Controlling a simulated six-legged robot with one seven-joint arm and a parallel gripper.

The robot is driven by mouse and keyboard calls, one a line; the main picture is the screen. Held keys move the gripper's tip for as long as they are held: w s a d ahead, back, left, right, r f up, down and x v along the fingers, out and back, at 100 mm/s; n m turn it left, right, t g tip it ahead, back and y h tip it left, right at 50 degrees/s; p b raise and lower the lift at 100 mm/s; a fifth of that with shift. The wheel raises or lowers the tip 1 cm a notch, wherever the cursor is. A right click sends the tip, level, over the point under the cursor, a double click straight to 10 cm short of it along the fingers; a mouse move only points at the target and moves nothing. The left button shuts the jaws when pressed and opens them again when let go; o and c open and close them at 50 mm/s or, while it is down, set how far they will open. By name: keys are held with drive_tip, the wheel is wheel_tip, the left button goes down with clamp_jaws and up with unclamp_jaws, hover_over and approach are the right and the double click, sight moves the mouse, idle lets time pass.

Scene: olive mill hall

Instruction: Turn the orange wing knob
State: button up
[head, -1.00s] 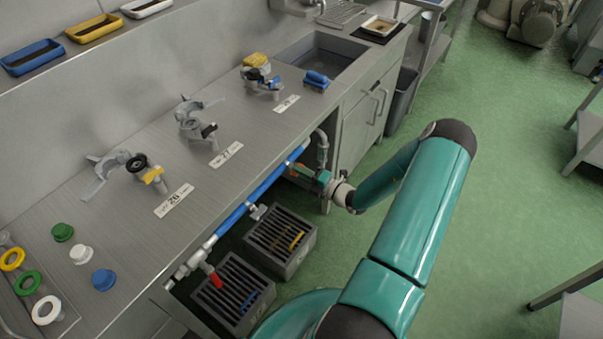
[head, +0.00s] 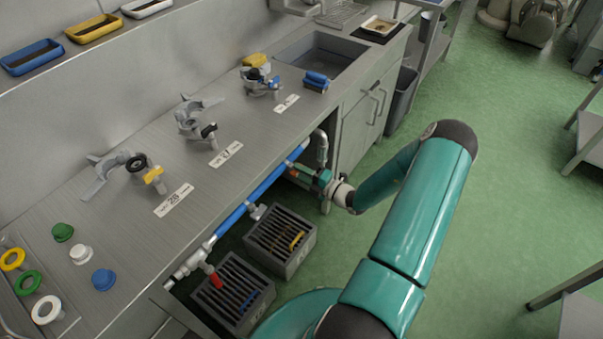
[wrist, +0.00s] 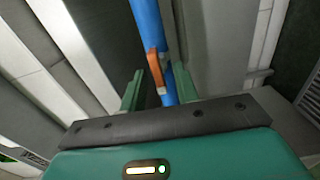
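The orange wing knob (wrist: 156,70) sits on a blue pipe (wrist: 147,22) in the wrist view. In the head view only a small orange bit (head: 292,172) shows under the bench edge, beside my gripper (head: 302,174). My gripper is open, with its two green fingers (wrist: 159,80) one on each side of the knob in the wrist view. Clear gaps show between the knob and both fingers. I cannot tell how deep the knob sits between them.
The blue pipe (head: 263,187) runs along the bench front, with a red handle (head: 216,280) and a grey handle (head: 258,212) farther left. Slotted crates (head: 304,259) stand below it. A metal elbow pipe (head: 322,148) rises near my gripper.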

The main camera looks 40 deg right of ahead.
drive_tip(key=v, duration=1.3)
drive_tip(key=shift+s+d, duration=0.15)
drive_tip(key=shift+s, duration=0.15)
